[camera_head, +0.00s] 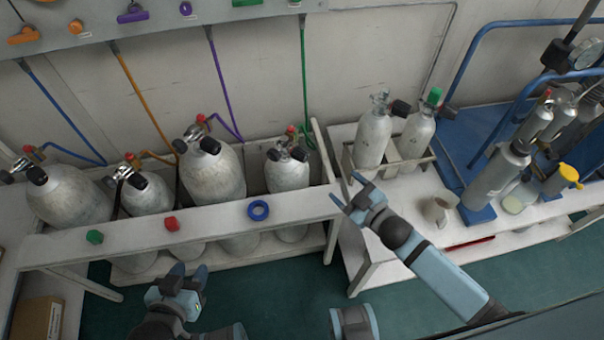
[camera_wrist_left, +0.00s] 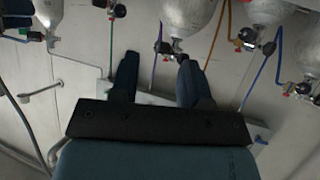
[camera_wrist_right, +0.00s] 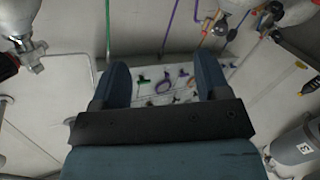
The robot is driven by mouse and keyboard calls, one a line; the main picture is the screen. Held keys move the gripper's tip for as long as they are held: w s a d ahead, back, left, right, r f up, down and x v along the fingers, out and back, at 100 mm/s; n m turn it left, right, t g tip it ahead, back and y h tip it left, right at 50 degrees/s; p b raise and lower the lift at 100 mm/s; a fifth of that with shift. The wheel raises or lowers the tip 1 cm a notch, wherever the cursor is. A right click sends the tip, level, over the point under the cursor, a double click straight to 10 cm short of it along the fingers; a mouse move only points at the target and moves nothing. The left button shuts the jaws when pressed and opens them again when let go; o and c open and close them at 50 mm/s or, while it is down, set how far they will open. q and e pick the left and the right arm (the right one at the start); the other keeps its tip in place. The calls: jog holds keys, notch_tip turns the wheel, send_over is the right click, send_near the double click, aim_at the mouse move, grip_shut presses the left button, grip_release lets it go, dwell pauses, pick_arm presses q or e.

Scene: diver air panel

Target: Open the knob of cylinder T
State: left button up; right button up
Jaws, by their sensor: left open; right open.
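Several grey cylinders stand in a white rack, among them a far-left one (camera_head: 65,198), a small one (camera_head: 147,197), a large one (camera_head: 218,178) and a right one (camera_head: 287,175). Each has a valve with a black knob on top. Two more cylinders (camera_head: 373,138) (camera_head: 414,138) stand in a holder on the right bench. I cannot read a letter T on any. My left gripper (camera_head: 190,272) is open and empty in front of the rack, below the red piece. My right gripper (camera_head: 347,190) is open and empty beside the rack's right end; its fingers show in the right wrist view (camera_wrist_right: 162,68).
Coloured hoses run from the valves up to a wall panel (camera_head: 160,22). A blue-railed cart stands at right. The green floor (camera_head: 265,285) before the rack is clear.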

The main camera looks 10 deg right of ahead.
aim_at(306, 158)
jog(key=w+f+n+y+b, duration=0.1)
jog(key=w+f+n+b, duration=0.1)
jog(key=w+d+f+n+y+b, duration=0.1)
jog(key=w+f+n+b, duration=0.1)
jog(key=f+b, duration=0.1)
jog(key=w+f+n+g+y+b, duration=0.1)
jog(key=w+f+n+y+b, duration=0.1)
jog(key=w+b, duration=0.1)
jog(key=shift+d+f, duration=0.15)
jog(key=shift+f, duration=0.2)
pick_arm(q)
notch_tip(306, 158, down, 7)
jog(key=d+b, duration=0.1)
pick_arm(e)
jog(key=shift+w+d+f+n+g+y, duration=0.15)
jog(key=shift+w+n+g+y, duration=0.2)
jog(key=shift+n, duration=0.25)
jog(key=b+x, duration=0.2)
jog(key=x, duration=1)
jog(key=shift+w, duration=0.2)
jog(key=shift+w+a, duration=0.45)
jog(key=shift+a, duration=0.1)
pick_arm(q)
jog(key=r+t, duration=0.1)
jog(key=w+d+r+t+h, duration=0.1)
jog(key=r, duration=0.1)
jog(key=w+d+r+h, duration=0.1)
jog(key=shift+w+d+r+t, duration=0.1)
jog(key=shift+w+r+t, duration=0.05)
jog(key=shift+r+t, duration=0.2)
